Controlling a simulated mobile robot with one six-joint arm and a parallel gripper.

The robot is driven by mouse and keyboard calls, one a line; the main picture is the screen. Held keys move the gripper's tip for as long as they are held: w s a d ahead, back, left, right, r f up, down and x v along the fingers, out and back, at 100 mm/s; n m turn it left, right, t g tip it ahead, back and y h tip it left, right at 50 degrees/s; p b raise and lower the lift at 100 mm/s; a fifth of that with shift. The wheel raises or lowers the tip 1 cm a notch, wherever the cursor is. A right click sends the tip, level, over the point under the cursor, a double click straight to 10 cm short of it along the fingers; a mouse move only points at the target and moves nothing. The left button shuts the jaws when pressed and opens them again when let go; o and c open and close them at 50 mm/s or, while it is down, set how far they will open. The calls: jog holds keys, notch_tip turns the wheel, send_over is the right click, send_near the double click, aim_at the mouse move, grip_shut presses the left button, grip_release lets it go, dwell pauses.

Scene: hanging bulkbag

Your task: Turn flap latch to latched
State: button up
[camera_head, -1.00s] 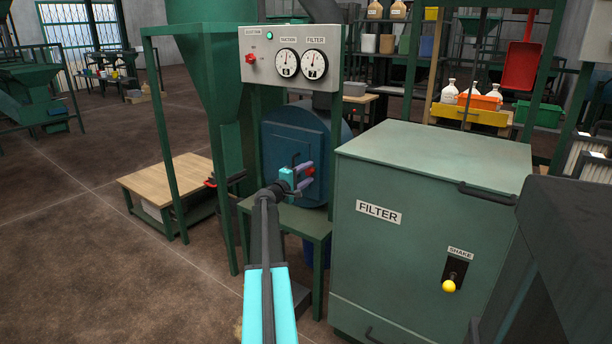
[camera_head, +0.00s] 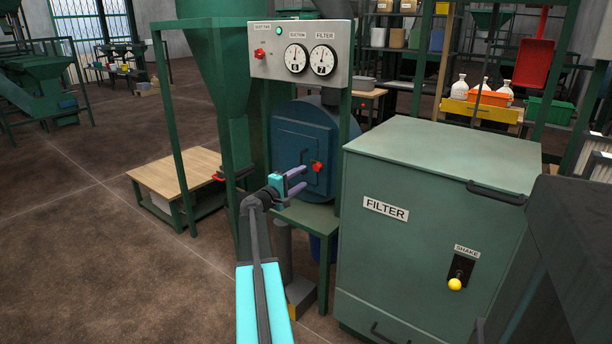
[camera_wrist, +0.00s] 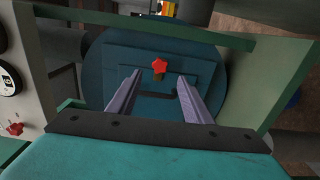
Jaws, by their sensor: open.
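The flap latch (camera_head: 317,167) is a small red knob on the square flap (camera_head: 303,148) of the round blue housing. In the wrist view the red latch (camera_wrist: 159,66) lies beyond my fingertips, between their lines, with a short dark yellowish piece below it. The flap also shows there with a dark handle (camera_wrist: 157,95). My gripper (camera_head: 305,178) is open and empty, in front of the flap and a little left of and below the latch in the head view. In the wrist view its two purple fingers (camera_wrist: 160,80) stand apart and do not touch the latch.
A grey panel (camera_head: 300,80) with two gauges and a red switch is above the housing. The green filter cabinet (camera_head: 425,145) stands close on the right. Green frame posts flank the housing. A low wooden-topped table (camera_head: 180,170) is at left; open floor lies further left.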

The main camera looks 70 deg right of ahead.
jog(key=v, duration=0.4)
dwell(0.6)
